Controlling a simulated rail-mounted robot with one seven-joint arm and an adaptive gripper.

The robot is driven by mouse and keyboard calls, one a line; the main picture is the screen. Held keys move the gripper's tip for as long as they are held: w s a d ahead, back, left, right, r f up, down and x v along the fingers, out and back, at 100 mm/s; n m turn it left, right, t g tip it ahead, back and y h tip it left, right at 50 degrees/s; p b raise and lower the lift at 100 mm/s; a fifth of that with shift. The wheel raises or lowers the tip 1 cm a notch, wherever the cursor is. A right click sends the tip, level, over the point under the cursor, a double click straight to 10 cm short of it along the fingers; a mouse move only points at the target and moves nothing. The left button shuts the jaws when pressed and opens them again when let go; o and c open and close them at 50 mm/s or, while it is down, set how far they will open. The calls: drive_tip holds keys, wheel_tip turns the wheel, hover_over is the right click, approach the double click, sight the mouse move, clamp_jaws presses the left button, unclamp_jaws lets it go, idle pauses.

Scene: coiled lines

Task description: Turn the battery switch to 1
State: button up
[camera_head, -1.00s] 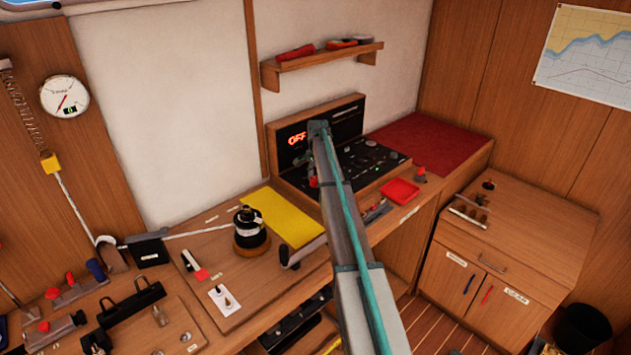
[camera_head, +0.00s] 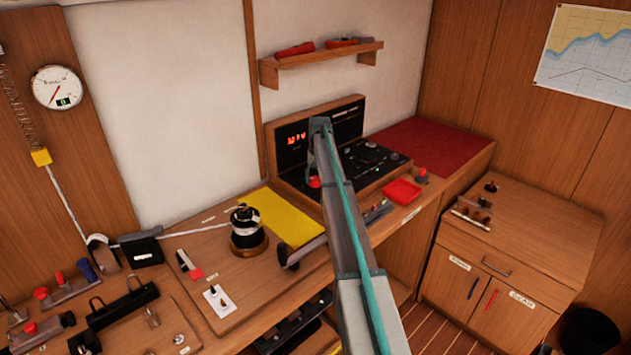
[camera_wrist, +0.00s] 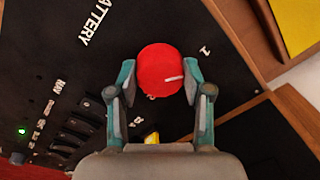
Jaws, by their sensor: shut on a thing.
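The battery switch is a round red knob (camera_wrist: 160,72) on a black panel marked BATTERY. My gripper (camera_wrist: 160,75) has a finger on each side of the knob and is shut on it. The white line on the knob points right in the wrist view, somewhat below the printed 1 at upper right. A 2 is printed below the knob, partly covered. In the head view the red knob (camera_head: 314,182) shows beside my arm, which hides much of my gripper. The display (camera_head: 297,138) behind it shows small red digits, too blurred to read surely.
In the wrist view a row of black rocker switches (camera_wrist: 72,135) and a lit green lamp (camera_wrist: 22,131) lie left of my gripper. In the head view a yellow sheet (camera_head: 283,217) lies left of the panel, and a red tray (camera_head: 402,191) sits to its right.

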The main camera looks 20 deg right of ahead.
sight(318, 178)
drive_tip(key=shift+n, duration=0.5)
drive_tip(key=o, duration=1.2)
drive_tip(key=shift+c, duration=0.2)
wheel_tip(318, 178, up, 12)
drive_tip(key=shift+s+d, duration=0.15)
drive_tip(key=shift+d, duration=0.2)
